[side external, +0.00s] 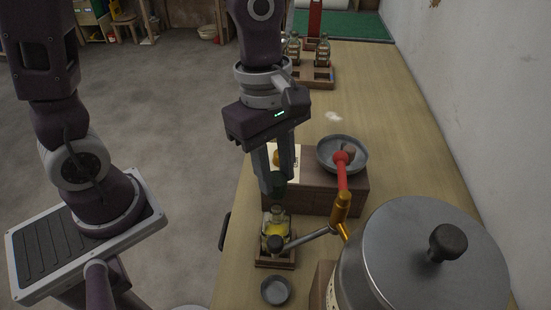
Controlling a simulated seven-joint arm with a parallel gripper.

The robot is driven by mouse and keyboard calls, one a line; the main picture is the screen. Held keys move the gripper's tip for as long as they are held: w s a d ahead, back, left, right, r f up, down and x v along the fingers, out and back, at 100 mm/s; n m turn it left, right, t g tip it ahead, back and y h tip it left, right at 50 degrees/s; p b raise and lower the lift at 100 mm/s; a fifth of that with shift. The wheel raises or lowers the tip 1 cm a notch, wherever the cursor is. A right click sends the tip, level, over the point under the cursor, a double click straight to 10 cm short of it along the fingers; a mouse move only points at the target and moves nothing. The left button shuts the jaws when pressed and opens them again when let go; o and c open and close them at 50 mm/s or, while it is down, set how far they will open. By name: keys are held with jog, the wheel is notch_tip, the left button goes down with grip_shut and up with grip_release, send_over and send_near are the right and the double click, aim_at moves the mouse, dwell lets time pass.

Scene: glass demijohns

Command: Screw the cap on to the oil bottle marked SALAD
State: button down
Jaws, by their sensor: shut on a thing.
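A large lidded metal tank (420,262) with a brass tap (341,208) and red lever stands at front right. Behind the bottle, a wooden block (335,196) bears a grey bowl (361,160). A small dish (275,291) lies in front. More bottles (322,50) stand at the back.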

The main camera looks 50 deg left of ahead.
aim_at(275, 197)
jog(key=shift+f, duration=2.05)
jog(key=c, duration=2)
grip_release()
grip_shut()
jog(key=shift+f, duration=1.3)
jog(key=o, duration=1)
grip_release()
jog(key=shift+a+r, duration=0.2)
jog(key=shift+r, duration=1.3)
jog(key=shift+a+r, duration=0.2)
jog(key=shift+r, duration=1.3)
